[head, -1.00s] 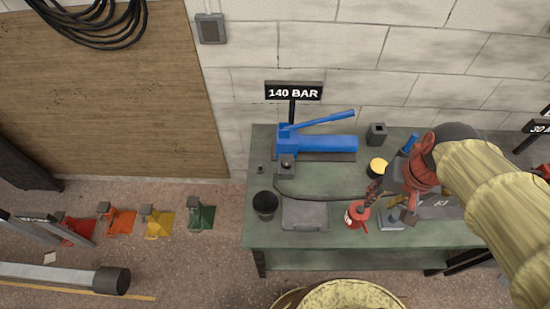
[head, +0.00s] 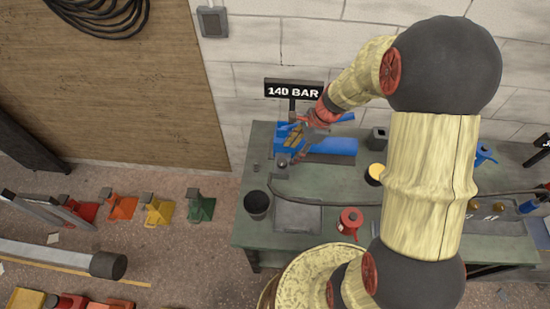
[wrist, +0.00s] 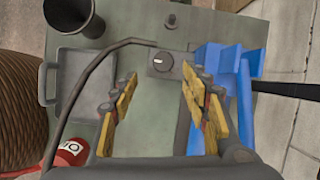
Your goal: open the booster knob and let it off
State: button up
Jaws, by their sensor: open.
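The dark round knob (wrist: 162,61) with a white mark sits on a small grey block, and it also shows in the head view (head: 282,162). The blue pump (head: 330,146) stands beside it, under the 140 BAR sign (head: 293,89). My gripper (wrist: 158,82) is open and empty. Its yellow-padded fingers point toward the knob, which appears beyond and between the fingertips, apart from them. In the head view my gripper is over the left end of the pump and partly covers it.
A dark hose (wrist: 90,85) runs from the knob's block past a grey tray (wrist: 70,73). A black cup (head: 256,204), a red can (head: 350,220) and a yellow-topped pot (head: 375,173) stand on the green bench (head: 335,193). My arm hides part of the bench's right side.

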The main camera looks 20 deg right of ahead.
aim_at(283, 162)
jog(key=shift+w+m, duration=0.25)
jog(key=shift+m, duration=0.65)
jog(key=b+x, duration=0.2)
jog(key=x, duration=0.5)
jog(key=shift+a+f, duration=0.1)
jog(key=shift+f, duration=0.2)
jog(key=shift+c, duration=1.1)
jog(key=c, duration=0.9)
jog(key=shift+c, duration=0.2)
